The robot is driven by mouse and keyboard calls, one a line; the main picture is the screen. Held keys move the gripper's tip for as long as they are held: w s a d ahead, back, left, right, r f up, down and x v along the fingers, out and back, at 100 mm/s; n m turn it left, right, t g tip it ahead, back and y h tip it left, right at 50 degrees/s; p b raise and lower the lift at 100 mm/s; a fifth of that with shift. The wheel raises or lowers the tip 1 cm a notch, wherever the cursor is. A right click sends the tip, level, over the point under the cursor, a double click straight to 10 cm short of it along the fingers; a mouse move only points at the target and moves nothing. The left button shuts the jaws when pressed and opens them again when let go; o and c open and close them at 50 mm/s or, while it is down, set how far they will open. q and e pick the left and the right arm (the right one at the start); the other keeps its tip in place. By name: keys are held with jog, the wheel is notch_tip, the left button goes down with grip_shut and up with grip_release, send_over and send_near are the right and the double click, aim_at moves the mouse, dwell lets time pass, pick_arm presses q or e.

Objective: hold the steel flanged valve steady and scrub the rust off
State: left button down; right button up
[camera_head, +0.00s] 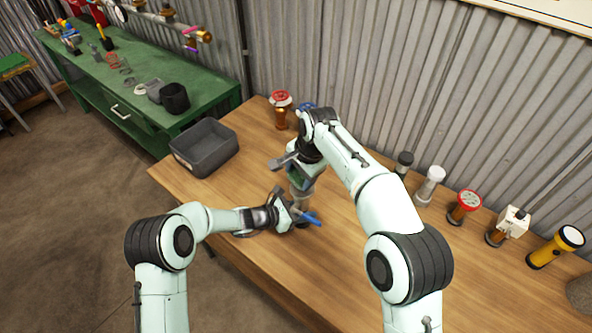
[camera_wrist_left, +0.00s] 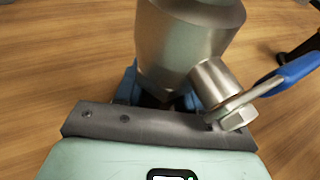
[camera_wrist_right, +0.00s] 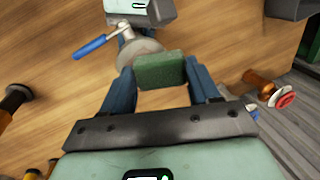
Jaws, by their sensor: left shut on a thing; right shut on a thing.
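The steel flanged valve (camera_wrist_left: 185,45) stands on the wooden table, grey metal with a side stub and a blue lever (camera_wrist_left: 290,75). In the head view the valve (camera_head: 302,202) is partly hidden by my grippers. My left gripper (camera_head: 298,212) is shut on the valve's lower part. My right gripper (camera_wrist_right: 162,82) is shut on a green scrub pad (camera_wrist_right: 160,70). The pad is right by the valve's round top (camera_wrist_right: 138,50) in the right wrist view; I cannot tell whether they touch. Rust is not clearly visible.
A dark grey bin (camera_head: 205,147) stands at the table's left end. A red-topped brass valve (camera_head: 281,108) stands behind. Several fittings and a yellow flashlight (camera_head: 556,246) line the back right by the corrugated wall. The front right of the tabletop is clear.

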jog(key=shift+s+d, duration=0.2)
jog(key=shift+w+a+f, duration=0.1)
jog(key=shift+w+a, duration=0.85)
jog(key=shift+s+d, duration=0.9)
jog(key=shift+s, duration=0.05)
jog(key=shift+r, duration=2.2)
jog(key=d, duration=0.8)
